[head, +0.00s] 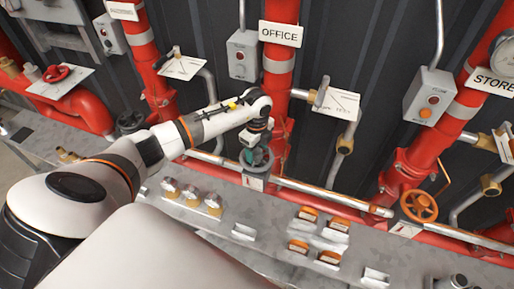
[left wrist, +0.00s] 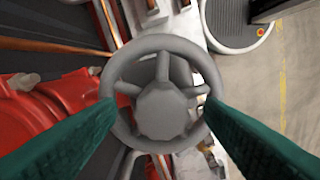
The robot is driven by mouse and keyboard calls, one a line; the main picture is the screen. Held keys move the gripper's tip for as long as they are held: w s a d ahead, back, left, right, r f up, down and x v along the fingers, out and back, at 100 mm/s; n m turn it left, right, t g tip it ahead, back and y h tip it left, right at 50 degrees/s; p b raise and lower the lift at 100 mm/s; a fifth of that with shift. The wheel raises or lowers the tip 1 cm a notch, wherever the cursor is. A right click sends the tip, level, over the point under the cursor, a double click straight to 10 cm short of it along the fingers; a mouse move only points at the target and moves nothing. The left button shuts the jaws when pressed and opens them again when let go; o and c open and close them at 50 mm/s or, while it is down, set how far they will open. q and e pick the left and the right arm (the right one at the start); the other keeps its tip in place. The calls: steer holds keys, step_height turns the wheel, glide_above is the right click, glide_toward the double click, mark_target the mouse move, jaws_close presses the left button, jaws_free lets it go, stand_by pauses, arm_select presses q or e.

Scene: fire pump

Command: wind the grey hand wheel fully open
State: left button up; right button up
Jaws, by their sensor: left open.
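The grey hand wheel (left wrist: 163,42) faces the left wrist camera, with a round hub and spokes. In the head view my left gripper (head: 257,157) is at this wheel, on the pipe below the OFFICE sign, and mostly hides it. In the left wrist view my left gripper's green fingers (left wrist: 160,108) are spread wide, one at each side of the wheel's rim. The jaws are open; I cannot tell whether the fingertips touch the rim. My right gripper is not in view.
An orange hand wheel (head: 419,206) sits further right on the pipework, and a red one (head: 56,73) at far left. Red vertical pipes and grey switch boxes (head: 428,97) stand behind. A grey metal ledge (head: 270,235) with several small fittings runs in front.

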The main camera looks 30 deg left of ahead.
mark_target(257, 151)
arm_select(q)
steer(key=shift+r+p, duration=1.1)
steer(key=shift+r, duration=0.3)
step_height(257, 151, up, 2)
steer(key=shift+r+p, duration=0.15)
steer(key=shift+p, duration=0.45)
steer(key=shift+r, duration=0.95)
